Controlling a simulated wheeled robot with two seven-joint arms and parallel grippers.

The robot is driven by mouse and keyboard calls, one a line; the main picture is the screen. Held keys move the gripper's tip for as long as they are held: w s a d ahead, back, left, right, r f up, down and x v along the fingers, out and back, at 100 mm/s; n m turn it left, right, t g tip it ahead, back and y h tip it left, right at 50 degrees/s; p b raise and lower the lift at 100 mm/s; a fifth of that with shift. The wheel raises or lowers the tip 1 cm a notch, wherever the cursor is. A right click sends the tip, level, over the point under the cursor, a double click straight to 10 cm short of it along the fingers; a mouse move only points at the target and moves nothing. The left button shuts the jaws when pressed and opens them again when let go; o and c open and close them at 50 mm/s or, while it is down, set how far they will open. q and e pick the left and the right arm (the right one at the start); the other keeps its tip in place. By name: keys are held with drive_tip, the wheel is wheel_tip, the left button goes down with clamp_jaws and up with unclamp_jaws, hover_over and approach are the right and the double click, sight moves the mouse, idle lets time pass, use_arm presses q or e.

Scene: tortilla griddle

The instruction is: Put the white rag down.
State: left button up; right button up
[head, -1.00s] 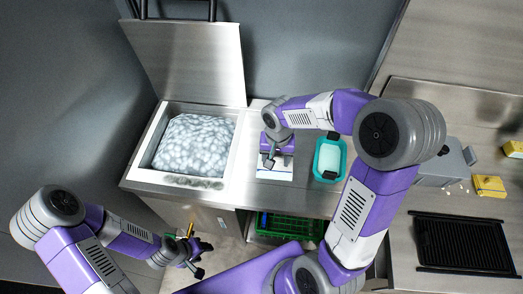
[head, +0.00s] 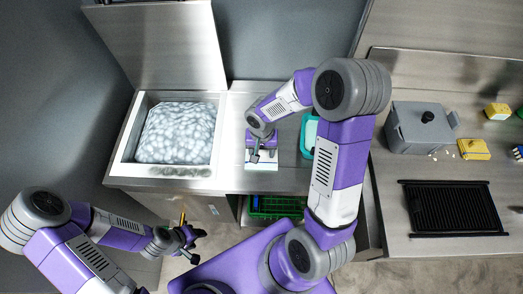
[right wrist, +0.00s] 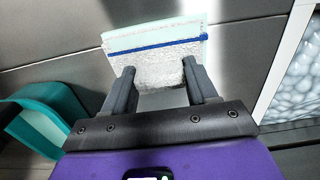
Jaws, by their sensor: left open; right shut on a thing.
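The white rag (right wrist: 155,68) has a blue stripe and sits between the two fingers of my right gripper (right wrist: 160,88) in the right wrist view. In the head view the rag (head: 262,166) shows just below my right gripper (head: 258,150), over the steel counter between the bin and the teal tub. The gripper is shut on the rag and hides part of it. I cannot tell whether the rag touches the counter. My left gripper (head: 190,243) is open and empty, low in front of the counter.
An open bin (head: 124,150) of whitish lumps stands left of the rag. A teal tub (head: 307,134), partly hidden by my right arm, stands to its right. Farther right are a grey lidded box (head: 415,135), a yellow block (head: 474,149) and a black ridged griddle (head: 453,208). Bare counter (head: 250,98) lies behind my right gripper.

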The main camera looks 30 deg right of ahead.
sight(261, 152)
drive_tip(key=o, duration=1.3)
drive_tip(key=shift+f, duration=0.1)
drive_tip(key=shift+o, duration=0.2)
drive_tip(key=shift+r, duration=0.25)
wheel_tip(261, 152, up, 12)
drive_tip(key=p, duration=0.2)
drive_tip(key=shift+f, duration=0.1)
